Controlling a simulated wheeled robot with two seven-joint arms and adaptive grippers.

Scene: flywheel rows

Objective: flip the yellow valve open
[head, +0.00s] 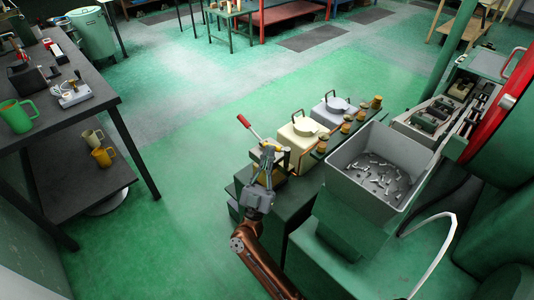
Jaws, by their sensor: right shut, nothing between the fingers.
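My right gripper (268,155) is shut and empty, pointing up over the near end of the green bench. A lever with a red grip (244,121) and a pale shaft rises just beyond its fingertips, tilted up to the left. I cannot tell whether the fingers touch it. A pale yellowish body behind the gripper is mostly hidden, so I cannot tell clearly whether this is the yellow valve. Right of it stand a cream box (303,141) and a greyish-white box (332,112), each with a round top and a small handle. My left gripper is not in view.
A row of brownish-yellow knobs (346,128) runs along the bench beside the boxes. A grey bin (345,160) of small metal parts stands to the right, near a machine with a red wheel (500,105). A dark table (70,115) with mugs is at left. The green floor between is clear.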

